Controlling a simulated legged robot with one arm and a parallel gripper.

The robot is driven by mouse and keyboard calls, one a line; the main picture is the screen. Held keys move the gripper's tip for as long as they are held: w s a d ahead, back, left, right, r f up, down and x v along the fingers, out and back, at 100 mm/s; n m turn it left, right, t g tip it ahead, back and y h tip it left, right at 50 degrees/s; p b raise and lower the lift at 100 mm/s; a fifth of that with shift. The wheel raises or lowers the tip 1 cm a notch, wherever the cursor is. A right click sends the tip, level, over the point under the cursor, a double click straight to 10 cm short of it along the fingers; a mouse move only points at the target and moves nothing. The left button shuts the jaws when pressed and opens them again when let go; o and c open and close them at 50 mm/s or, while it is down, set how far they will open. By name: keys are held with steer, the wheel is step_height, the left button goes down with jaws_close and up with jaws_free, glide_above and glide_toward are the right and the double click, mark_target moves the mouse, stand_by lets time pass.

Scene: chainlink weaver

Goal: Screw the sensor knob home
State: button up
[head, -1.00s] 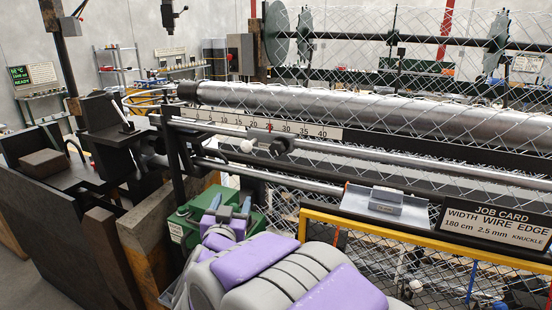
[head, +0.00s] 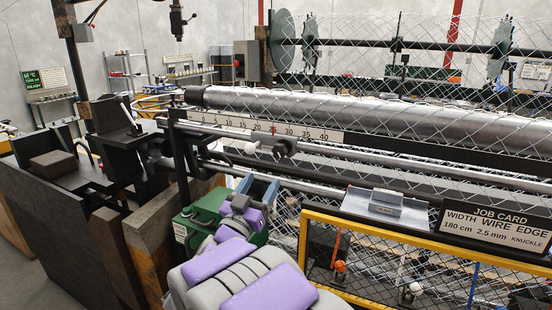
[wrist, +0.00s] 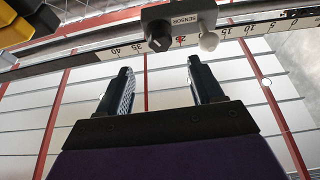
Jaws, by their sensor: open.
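The sensor block (wrist: 182,14), labelled SENSOR, sits on the rail at the top of the wrist view. A dark knob (wrist: 159,36) projects from it, with a pale round ball (wrist: 209,41) beside it. In the head view, the dark knob (head: 286,146) and pale ball (head: 250,148) show on the rail below the scale. I cannot tell how far the knob is screwed in. My gripper (wrist: 160,68) is open and empty, its fingertips apart from the knob, which lies beyond the gap between them. In the head view, my gripper (head: 258,187) is below the rail.
A ruled scale (head: 230,126) with a red mark runs along the rail. A yellow-framed guard (head: 400,246) with a grey tray and the job card (head: 495,229) stands at right. A green box (head: 206,212) is beside my arm. Wire mesh hangs behind.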

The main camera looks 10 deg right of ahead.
mark_target(277, 155)
steer(key=b+x, duration=0.1)
steer(key=x, duration=0.9)
steer(key=shift+w+d+r, duration=0.1)
steer(key=shift+w+r, duration=0.05)
steer(key=shift+w, duration=0.15)
steer(key=c, duration=1)
